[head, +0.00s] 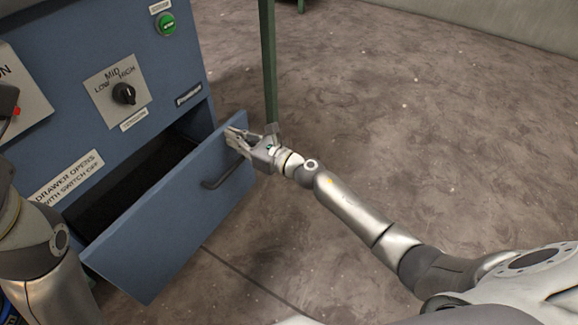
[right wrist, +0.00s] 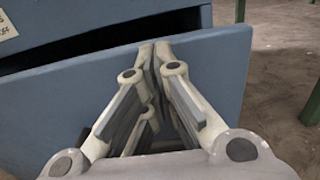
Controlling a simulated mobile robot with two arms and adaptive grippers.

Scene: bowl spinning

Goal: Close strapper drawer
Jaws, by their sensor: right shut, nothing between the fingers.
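The blue strapper drawer (head: 165,225) stands pulled out of the blue cabinet (head: 75,90), with its dark inside showing behind the front panel. A dark curved handle (head: 222,172) is on the drawer front. My right gripper (head: 232,137) is shut and empty, at the upper right part of the drawer front, above the handle. In the right wrist view its fingertips (right wrist: 155,50) are at the panel's top edge; whether they touch it I cannot tell. The drawer front (right wrist: 215,75) fills much of that view.
A green post (head: 267,60) stands just right of the cabinet, close behind my right gripper. The cabinet carries a black knob (head: 123,94) and a green button (head: 166,24). The grey floor (head: 400,110) to the right is clear.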

